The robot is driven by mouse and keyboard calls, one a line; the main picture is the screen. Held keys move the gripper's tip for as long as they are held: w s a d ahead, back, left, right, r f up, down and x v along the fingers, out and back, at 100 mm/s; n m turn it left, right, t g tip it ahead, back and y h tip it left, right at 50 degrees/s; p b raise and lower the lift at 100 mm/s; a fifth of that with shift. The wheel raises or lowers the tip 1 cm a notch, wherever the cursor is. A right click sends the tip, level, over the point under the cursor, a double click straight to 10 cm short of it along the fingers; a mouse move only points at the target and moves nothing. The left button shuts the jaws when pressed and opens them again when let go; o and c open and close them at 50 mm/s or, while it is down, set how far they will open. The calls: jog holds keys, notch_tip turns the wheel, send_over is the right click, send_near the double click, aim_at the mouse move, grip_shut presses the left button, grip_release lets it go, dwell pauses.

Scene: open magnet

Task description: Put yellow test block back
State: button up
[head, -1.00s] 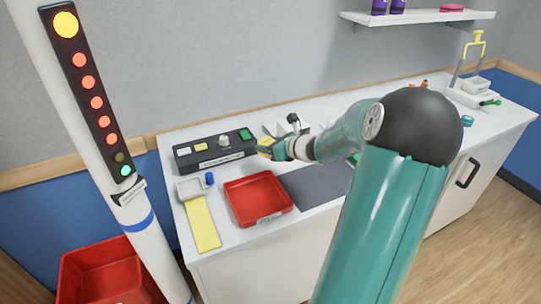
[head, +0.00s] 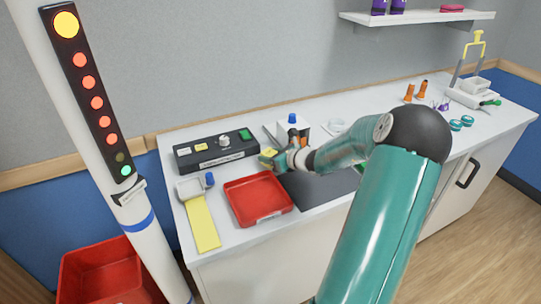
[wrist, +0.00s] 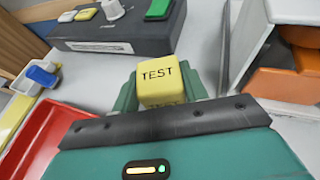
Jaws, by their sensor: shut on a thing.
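The yellow test block (wrist: 161,82), marked TEST, sits between the fingers of my gripper (wrist: 165,98) in the wrist view. In the head view my gripper (head: 271,160) is over the counter, near the back right corner of the red tray (head: 258,218), with the yellow block (head: 268,153) at its tip. The gripper is shut on the block. A black control box (head: 215,149) with a white knob, pale yellow buttons and a green button stands behind and left of the gripper. It also shows at the top of the wrist view (wrist: 98,37).
A pale fixture with a blue knob (head: 190,188) and a yellow strip (head: 203,222) lie left of the tray. A white box with a blue top (head: 291,130) stands behind the gripper. A dark mat (head: 318,188) lies right of the tray. Orange cones (head: 421,89) stand farther right.

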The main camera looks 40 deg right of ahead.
jog(key=o, duration=1)
jog(key=shift+o, duration=0.2)
jog(key=shift+r, duration=0.2)
jog(key=v, duration=1.2)
jog(key=a+r+n+g+y, duration=0.2)
jog(key=a+r+n+g, duration=0.15)
jog(key=a+n, duration=0.7)
jog(key=a+r+n+g+y, duration=0.15)
jog(key=a+n+g, duration=0.35)
jog(key=a, duration=1)
jog(key=s+a+r+n+h, duration=0.5)
jog(key=s+a+n, duration=0.7)
jog(key=n, duration=0.7)
jog(key=shift+s+a+r, duration=0.25)
jog(key=shift+s+r, duration=0.5)
jog(key=shift+r, duration=0.35)
